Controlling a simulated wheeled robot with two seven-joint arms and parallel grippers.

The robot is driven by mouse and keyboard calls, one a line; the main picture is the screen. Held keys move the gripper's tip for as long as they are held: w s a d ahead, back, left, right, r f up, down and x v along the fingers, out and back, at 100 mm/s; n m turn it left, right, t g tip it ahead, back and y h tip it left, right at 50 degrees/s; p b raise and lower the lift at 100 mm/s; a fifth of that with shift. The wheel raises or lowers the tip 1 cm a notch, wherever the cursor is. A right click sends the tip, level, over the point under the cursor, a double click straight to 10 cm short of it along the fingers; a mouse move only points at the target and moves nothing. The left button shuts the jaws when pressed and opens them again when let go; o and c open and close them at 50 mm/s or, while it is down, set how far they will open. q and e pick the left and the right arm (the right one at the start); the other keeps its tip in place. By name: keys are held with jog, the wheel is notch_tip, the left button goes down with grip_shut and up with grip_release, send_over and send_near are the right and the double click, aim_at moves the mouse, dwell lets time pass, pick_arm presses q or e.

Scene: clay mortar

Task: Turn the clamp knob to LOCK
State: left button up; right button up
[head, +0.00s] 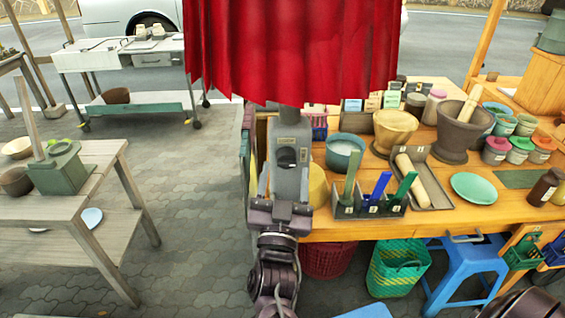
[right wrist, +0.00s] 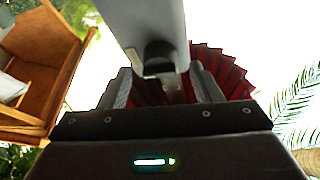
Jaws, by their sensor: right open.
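A grey clamp (head: 289,126) sits on the post under the red canopy (head: 290,50) in the head view. A small dark knob (head: 288,157) shows on its front, and the label above it is too small to read. In the right wrist view the dark knob (right wrist: 159,55) hangs beneath a grey bar, its underside partly hidden. My right gripper (head: 285,184) is open just below and in front of the knob. In the right wrist view its two grey fingers stand on either side of the knob. I cannot tell whether they touch it.
Right of the clamp is a wooden stall table (head: 330,234) with a tool holder (head: 370,207), bowls, jars and a stone mortar (head: 458,135). A grey side table (head: 75,218) stands at the left. The paved floor between them is clear.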

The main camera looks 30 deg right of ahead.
aim_at(287, 158)
jog(key=shift+x, duration=0.95)
jog(key=shift+c, duration=0.5)
jog(key=c, duration=0.9)
jog(key=shift+r+n+t+y+p, duration=0.15)
jog(key=shift+n+t+y+p, duration=0.45)
jog(key=shift+n+p, duration=0.8)
jog(key=n+y+p, duration=0.3)
jog(key=n+p, duration=0.2)
jog(key=n, duration=0.1)
jog(key=n+y+p, duration=0.3)
jog(key=n+p, duration=0.2)
jog(key=d+n+y+p, duration=0.1)
jog(key=n+y+p, duration=0.1)
jog(key=n+p, duration=0.3)
jog(key=shift+s+r+n+t+y, duration=0.3)
jog(key=shift+n+t+y, duration=0.1)
jog(key=shift+n, duration=0.4)
jog(key=shift+f+n+y+p, duration=0.1)
jog(key=shift+n+y+p, duration=0.4)
jog(key=shift+n, duration=0.4)
jog(key=shift+n+g+y+p, duration=0.3)
jog(key=shift+n+g+p, duration=0.2)
jog(key=shift+n, duration=0.7)
